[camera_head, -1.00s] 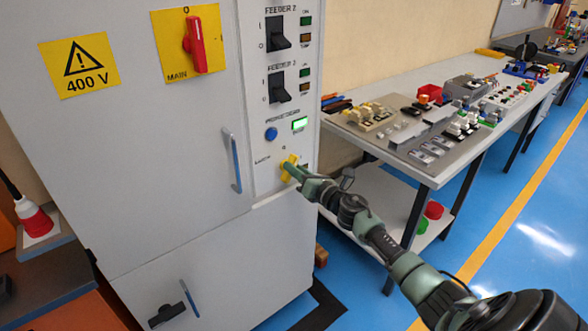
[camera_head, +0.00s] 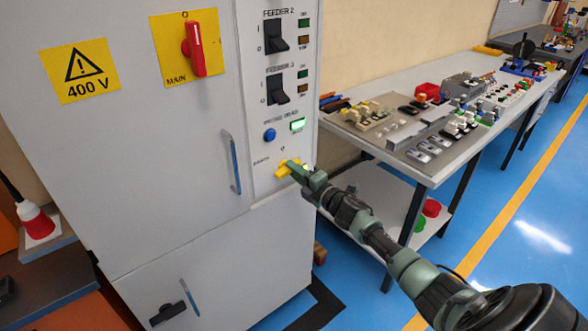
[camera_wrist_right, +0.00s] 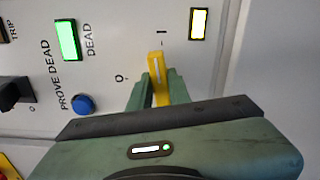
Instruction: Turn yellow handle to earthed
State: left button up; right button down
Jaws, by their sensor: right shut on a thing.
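My right gripper (camera_wrist_right: 159,90) is shut on the handle, one finger on each side. In the head view the right gripper (camera_head: 299,171) partly covers the handle. My left gripper is not in view.
Above the handle are a blue button (camera_head: 270,135) and a lit green lamp (camera_head: 298,124). A door handle (camera_head: 232,162) stands out to the left. A workbench (camera_head: 435,175) with several parts is to the right; blue floor is open before it.

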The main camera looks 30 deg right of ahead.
jog(key=shift+f+m, duration=0.1)
jog(key=shift+m, duration=1)
jog(key=c, duration=1.3)
grip_release()
jog(key=shift+s+d, duration=0.2)
jog(key=shift+s, duration=1.75)
jog(key=shift+s+d, duration=0.15)
jog(key=shift+s, duration=1.8)
jog(key=shift+f, duration=0.1)
